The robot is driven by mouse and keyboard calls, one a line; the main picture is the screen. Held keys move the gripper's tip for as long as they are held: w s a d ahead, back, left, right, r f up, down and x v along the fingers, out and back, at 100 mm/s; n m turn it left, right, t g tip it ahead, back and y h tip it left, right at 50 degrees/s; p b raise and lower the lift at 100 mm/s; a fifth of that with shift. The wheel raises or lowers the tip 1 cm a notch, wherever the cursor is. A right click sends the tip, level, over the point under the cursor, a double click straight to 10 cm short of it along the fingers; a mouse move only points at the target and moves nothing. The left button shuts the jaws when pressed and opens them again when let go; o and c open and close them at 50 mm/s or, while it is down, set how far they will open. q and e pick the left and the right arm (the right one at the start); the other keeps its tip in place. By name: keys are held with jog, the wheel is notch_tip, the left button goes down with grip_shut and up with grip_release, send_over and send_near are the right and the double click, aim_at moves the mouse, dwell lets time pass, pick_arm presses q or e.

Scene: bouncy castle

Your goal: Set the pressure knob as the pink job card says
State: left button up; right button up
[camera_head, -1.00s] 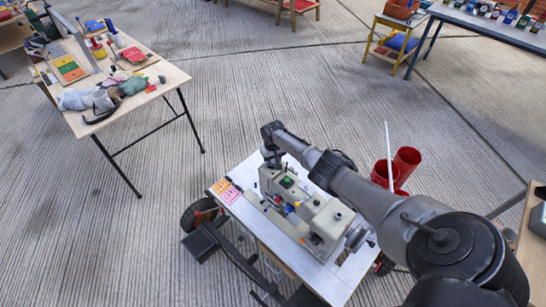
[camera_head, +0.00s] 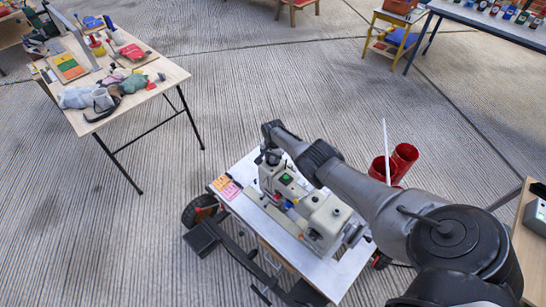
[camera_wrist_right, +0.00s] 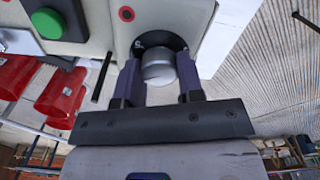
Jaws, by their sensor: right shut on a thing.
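A grey-beige machine (camera_head: 325,218) stands on a white-topped cart (camera_head: 345,275) in the head view. The pink job card (camera_head: 231,191) lies flat at the cart's left end; its writing is too small to read. In the right wrist view, the silver pressure knob (camera_wrist_right: 158,67) sits on a dark round dial on the machine's pale face. My right gripper (camera_wrist_right: 159,82) has its two dark fingers on either side of the knob, shut on it. In the head view the right gripper (camera_head: 269,160) is at the machine's far end, mostly hidden. My left gripper is not in view.
An orange card (camera_head: 221,182) lies beside the pink one. A green button (camera_wrist_right: 57,23) is near the knob. Red tubes (camera_head: 403,157) stand behind my right arm. A cluttered wooden table (camera_head: 150,95) is at upper left, with clear floor between.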

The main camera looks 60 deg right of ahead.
jog(key=shift+m, duration=0.4)
dwell(0.3)
jog(key=o, duration=0.9)
jog(key=shift+r+p, duration=0.5)
jog(key=shift+r, duration=0.05)
jog(key=shift+r+p, duration=5.3)
jog(key=shift+r, duration=1.1)
